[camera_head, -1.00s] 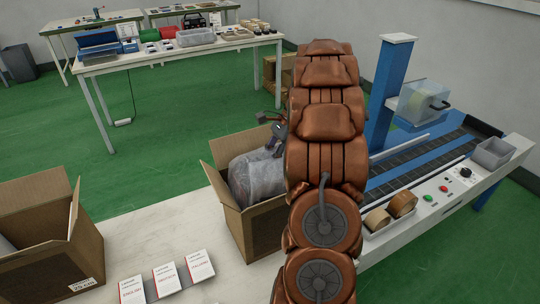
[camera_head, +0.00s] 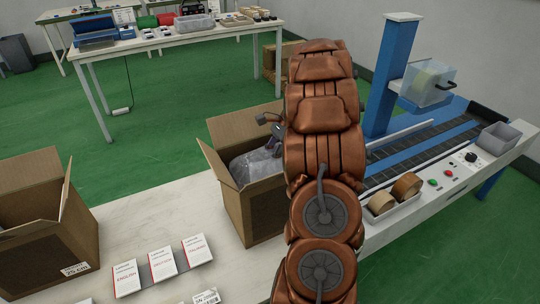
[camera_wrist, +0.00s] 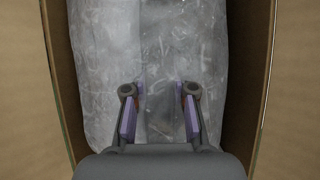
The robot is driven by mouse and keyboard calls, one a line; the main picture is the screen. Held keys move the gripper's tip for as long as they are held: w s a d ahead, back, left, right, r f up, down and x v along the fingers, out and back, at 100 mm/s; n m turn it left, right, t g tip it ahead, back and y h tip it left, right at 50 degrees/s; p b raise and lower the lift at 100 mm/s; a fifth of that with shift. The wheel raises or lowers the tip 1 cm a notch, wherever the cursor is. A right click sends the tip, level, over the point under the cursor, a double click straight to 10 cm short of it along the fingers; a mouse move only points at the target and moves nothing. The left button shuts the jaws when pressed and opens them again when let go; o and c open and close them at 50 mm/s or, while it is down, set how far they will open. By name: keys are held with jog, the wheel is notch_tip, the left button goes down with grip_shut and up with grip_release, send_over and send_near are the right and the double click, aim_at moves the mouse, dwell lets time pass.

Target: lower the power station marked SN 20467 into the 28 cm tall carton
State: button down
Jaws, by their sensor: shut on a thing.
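The power station (camera_head: 252,163), wrapped in cloudy clear plastic, is mostly down inside an open brown carton (camera_head: 258,211) right of the middle of the bench. Its serial mark cannot be read. My gripper (camera_wrist: 159,118) is shut on the power station's top, seen from above in the wrist view, where the wrapped body (camera_wrist: 105,70) lies between the carton walls (camera_wrist: 262,95). In the head view my arm hides the carton's right part and most of the gripper. No height label shows on this carton.
Another open carton (camera_head: 48,240), labelled 25 cm, stands at the left. Several white booklets (camera_head: 162,263) lie in front, with a partly visible label card near the bottom edge. A conveyor with a blue post (camera_head: 392,80) and tape rolls (camera_head: 406,187) is at right.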

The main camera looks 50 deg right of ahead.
aim_at(270, 171)
jog(key=shift+f+b, duration=0.5)
jog(key=shift+f, duration=2.2)
jog(key=c, duration=1.2)
grip_release()
jog(key=o, duration=0.3)
jog(key=shift+f, duration=0.1)
jog(key=shift+o, duration=0.2)
jog(key=shift+f, duration=0.1)
